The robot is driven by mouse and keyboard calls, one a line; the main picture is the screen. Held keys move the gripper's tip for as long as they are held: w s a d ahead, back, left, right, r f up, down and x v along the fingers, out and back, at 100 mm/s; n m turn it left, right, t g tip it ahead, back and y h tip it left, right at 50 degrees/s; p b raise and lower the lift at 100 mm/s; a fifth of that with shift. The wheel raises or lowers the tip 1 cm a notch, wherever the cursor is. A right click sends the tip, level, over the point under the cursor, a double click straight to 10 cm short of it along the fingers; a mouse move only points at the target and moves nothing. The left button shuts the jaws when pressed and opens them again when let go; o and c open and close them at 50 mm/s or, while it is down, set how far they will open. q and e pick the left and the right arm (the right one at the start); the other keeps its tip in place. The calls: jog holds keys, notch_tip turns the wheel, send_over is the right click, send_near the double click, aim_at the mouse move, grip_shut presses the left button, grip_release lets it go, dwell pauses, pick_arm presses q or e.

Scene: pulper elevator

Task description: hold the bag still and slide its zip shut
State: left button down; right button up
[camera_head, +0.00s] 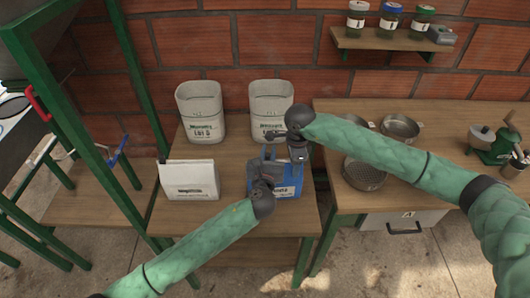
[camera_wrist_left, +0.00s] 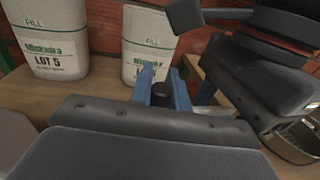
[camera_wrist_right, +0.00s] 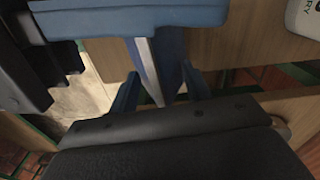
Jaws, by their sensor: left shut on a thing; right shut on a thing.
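The blue bag (camera_head: 290,184) with a white label band stands at the front of the small wooden table, partly hidden by my grippers. My left gripper (camera_head: 269,155) comes from the front left to the bag's top. In the left wrist view its blue fingertips (camera_wrist_left: 162,85) are shut around a small dark knob (camera_wrist_left: 160,92), which looks like the zip's slider. My right gripper (camera_head: 297,158) comes down over the bag's right top side. In the right wrist view its fingertips (camera_wrist_right: 160,90) are shut on blue bag material (camera_wrist_right: 153,52). The zip line itself is hidden.
A white bag (camera_head: 189,180) stands left of the blue one. The right table holds metal pans (camera_head: 364,174) and a green grinder (camera_head: 495,145). A green post (camera_head: 85,130) rises at the left.

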pick_arm(q)
jog(key=c, duration=1.3)
grip_release()
jog(key=s, duration=0.4)
jog(key=s+a, duration=0.1)
jog(key=s, duration=0.7)
jog(key=shift+a, duration=0.3)
jog(key=shift+c, duration=0.3)
